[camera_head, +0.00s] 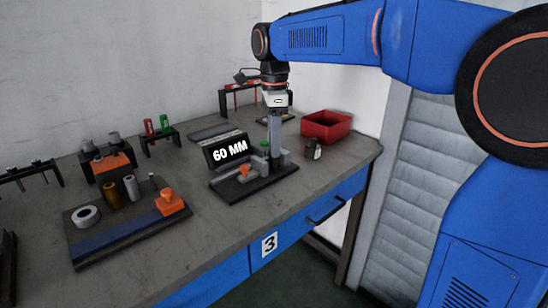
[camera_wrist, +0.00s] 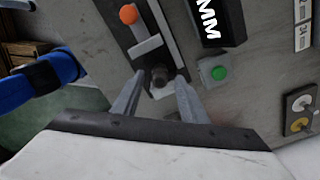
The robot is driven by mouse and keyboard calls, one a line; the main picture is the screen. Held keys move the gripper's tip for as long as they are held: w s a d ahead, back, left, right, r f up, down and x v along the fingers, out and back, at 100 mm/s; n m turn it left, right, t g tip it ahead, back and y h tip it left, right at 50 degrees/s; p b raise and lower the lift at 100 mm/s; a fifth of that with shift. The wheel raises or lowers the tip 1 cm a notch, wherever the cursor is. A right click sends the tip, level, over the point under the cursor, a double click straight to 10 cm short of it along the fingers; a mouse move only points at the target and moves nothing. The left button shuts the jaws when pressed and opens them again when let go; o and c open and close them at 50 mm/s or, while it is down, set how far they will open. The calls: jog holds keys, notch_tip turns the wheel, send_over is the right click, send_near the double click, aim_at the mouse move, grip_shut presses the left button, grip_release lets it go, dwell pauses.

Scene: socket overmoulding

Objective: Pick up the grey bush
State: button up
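My gripper (camera_head: 275,152) points straight down over the right end of the fixture labelled 60 MM. In the wrist view its two fingers (camera_wrist: 160,84) are apart, with a small dark grey round part (camera_wrist: 160,76) between or just beyond the tips. No firm contact shows, and I cannot tell whether this part is the grey bush. A light grey ring (camera_head: 78,215) lies on the board at the left, apart from my gripper.
The bench front between board and fixture is clear.

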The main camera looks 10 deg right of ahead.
grip_shut()
